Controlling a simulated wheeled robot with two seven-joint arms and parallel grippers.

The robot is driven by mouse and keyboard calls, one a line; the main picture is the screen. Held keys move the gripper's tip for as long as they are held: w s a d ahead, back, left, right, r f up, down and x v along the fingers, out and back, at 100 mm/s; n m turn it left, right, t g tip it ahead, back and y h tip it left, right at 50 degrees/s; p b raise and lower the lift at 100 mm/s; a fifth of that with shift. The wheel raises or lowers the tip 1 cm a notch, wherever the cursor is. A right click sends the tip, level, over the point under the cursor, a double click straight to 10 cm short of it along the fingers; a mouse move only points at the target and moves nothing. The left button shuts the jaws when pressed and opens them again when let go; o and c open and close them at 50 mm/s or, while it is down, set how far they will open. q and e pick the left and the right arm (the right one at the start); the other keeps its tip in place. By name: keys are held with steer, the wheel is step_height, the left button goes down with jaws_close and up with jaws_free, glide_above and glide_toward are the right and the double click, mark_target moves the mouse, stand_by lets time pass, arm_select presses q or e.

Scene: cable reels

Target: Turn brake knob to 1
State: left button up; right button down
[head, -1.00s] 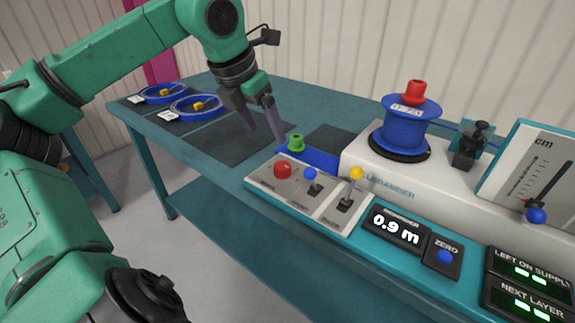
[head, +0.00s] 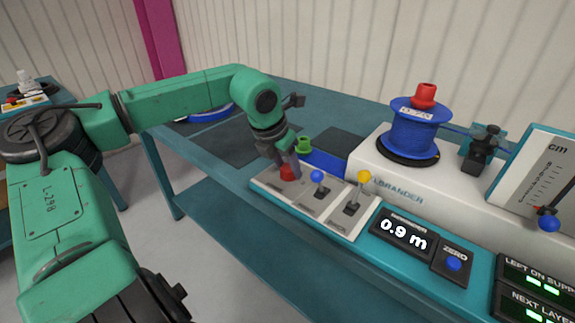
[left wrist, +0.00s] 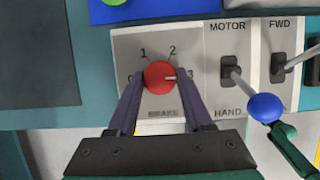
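The red brake knob (head: 287,173) is on the left end of the light control panel (head: 325,217), and it also shows in the left wrist view (left wrist: 158,76). Its dial is labelled BRAKE and carries marks 0 to 3. The knob's white pointer mark faces right, toward 3. My left gripper (head: 284,166) reaches down over the knob. In the left wrist view its fingers (left wrist: 160,80) stand on either side of the knob, very close to it. I cannot tell whether they press on it.
A blue-knobbed MOTOR/HAND lever (left wrist: 264,106) stands just right of the dial, with a yellow-knobbed lever (head: 364,176) beyond. A green knob (head: 303,145) sits behind. A blue reel (head: 414,130) stands on the white housing. The display (head: 403,235) reads 0.9 m.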

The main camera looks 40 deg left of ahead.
arm_select(q)
jaws_close()
